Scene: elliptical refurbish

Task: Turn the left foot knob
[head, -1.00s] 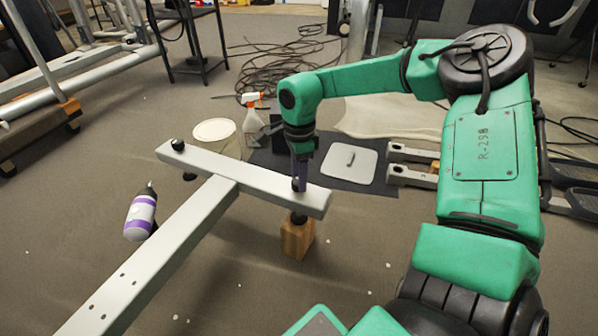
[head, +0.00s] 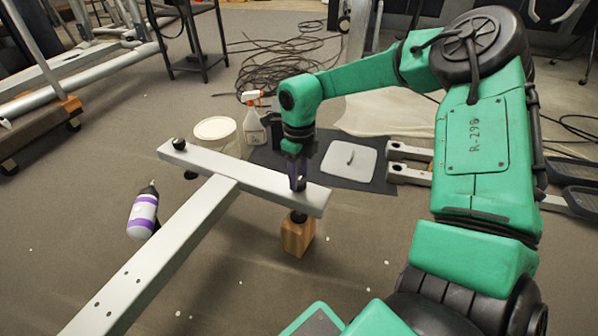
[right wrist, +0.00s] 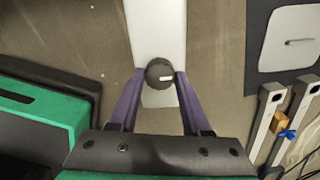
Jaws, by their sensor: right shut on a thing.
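A grey T-shaped foot frame (head: 205,205) lies across the floor, with its crossbar running from upper left to lower right. A round black knob (head: 178,144) stands on the left end of the crossbar. Another black knob (right wrist: 160,73) is on the right end in the head view. My right gripper (head: 297,184) points down over that right end. In the right wrist view its two purple fingers are on either side of this knob, shut on it. In the head view the fingers hide most of the knob. My left gripper is not in view.
A wooden block (head: 298,236) stands under the crossbar's right end. Behind are a white bucket (head: 215,131), a spray bottle (head: 254,128) and a dark mat (head: 377,181) with a light lidded panel (head: 348,159).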

